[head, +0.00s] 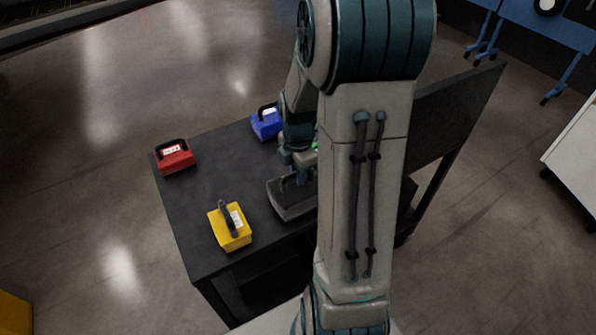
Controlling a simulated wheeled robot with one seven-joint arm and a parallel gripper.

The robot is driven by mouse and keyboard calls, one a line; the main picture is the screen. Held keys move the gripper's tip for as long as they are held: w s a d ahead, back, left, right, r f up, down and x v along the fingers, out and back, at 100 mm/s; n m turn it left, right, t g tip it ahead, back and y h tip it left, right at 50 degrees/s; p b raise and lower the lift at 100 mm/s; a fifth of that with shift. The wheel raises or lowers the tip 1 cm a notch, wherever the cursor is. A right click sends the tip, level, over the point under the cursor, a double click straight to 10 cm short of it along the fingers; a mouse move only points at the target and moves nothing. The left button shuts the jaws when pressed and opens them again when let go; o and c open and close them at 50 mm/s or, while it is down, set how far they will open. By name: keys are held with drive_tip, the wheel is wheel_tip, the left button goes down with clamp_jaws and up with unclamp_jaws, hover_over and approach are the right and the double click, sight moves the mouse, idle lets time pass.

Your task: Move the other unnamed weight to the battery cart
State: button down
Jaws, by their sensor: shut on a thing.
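A dark table-like cart (205,205) bears three handled weights with white labels. The red weight (175,156) is at its far left corner, the blue weight (266,123) at the far edge, and the yellow weight (231,227) near the front edge. A dark grey, low box-like thing (291,207) lies right of the yellow weight, partly hidden by my arm. My gripper (299,177) points down at this grey thing and appears shut on its dark upper part. My arm hides much of the contact, and I cannot tell whether the grey thing is lifted.
The cart has a raised dark panel (455,105) on its right side. A white cabinet (575,150) stands at the right edge, and blue tables (545,30) at the top right. The floor left of the cart is clear. A yellow thing (12,315) shows at bottom left.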

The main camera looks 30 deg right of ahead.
drive_tip(key=shift+f, duration=0.3)
drive_tip(key=c, duration=1.4)
unclamp_jaws()
drive_tip(key=shift+o, duration=1.4)
drive_tip(key=shift+r+p, duration=2.7)
drive_tip(key=shift+r, duration=0.8)
